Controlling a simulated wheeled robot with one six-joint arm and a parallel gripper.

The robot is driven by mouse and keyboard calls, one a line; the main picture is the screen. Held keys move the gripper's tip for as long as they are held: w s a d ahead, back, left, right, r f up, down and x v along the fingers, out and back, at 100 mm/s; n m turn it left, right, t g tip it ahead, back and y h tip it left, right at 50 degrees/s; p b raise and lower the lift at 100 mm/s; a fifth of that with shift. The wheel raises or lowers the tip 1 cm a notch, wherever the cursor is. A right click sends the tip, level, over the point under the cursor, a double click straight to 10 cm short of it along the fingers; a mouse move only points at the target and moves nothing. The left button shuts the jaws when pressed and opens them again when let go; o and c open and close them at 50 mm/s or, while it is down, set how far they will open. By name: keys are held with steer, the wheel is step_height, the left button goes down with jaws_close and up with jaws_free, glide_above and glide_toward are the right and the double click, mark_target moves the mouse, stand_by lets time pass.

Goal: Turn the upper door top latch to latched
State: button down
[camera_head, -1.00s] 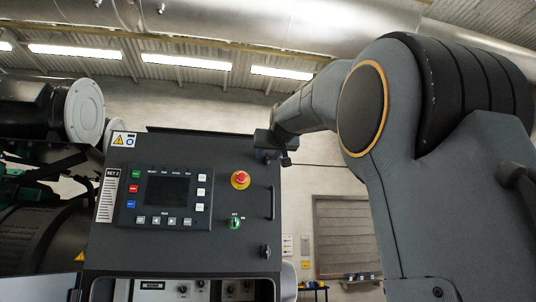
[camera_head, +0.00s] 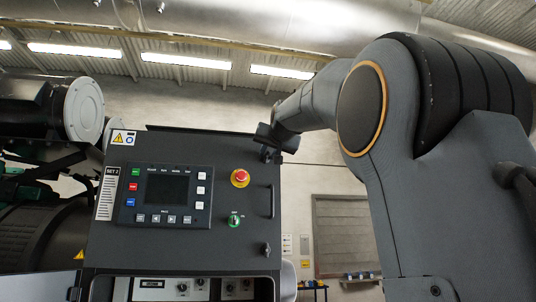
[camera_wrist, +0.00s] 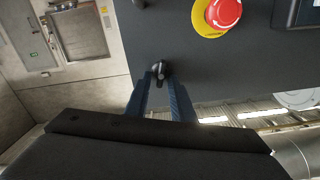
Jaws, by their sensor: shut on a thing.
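The upper door (camera_head: 120,258) is the dark panel of the SET 2 cabinet and looks closed. Its top latch (camera_wrist: 160,68) is a small black knob near the panel edge in the wrist view. My gripper (camera_wrist: 161,80) has its two blue-grey fingers on either side of the latch, shut on it. A similar lower latch (camera_head: 266,249) shows at the door's lower right. The top latch's exact angle is hard to tell.
A red emergency stop (camera_head: 240,178) on a yellow disc sits left of my gripper, and it shows close in the wrist view (camera_wrist: 222,12). A vertical handle (camera_head: 271,202) lies below the top latch. A control panel (camera_head: 166,197) fills the door's left.

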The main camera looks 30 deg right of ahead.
steer(key=m, duration=0.7)
steer(key=shift+s+d+f, duration=0.1)
steer(key=shift+d+f, duration=0.15)
steer(key=shift+d, duration=0.05)
steer(key=shift+d+f+m, duration=0.1)
steer(key=shift+f+m, duration=0.05)
steer(key=shift+m, duration=1.8)
steer(key=shift+f+m, duration=0.15)
steer(key=shift+m, duration=1.8)
steer(key=c, duration=1.5)
jaws_free()
steer(key=shift+c, duration=0.2)
steer(key=shift+s, duration=0.1)
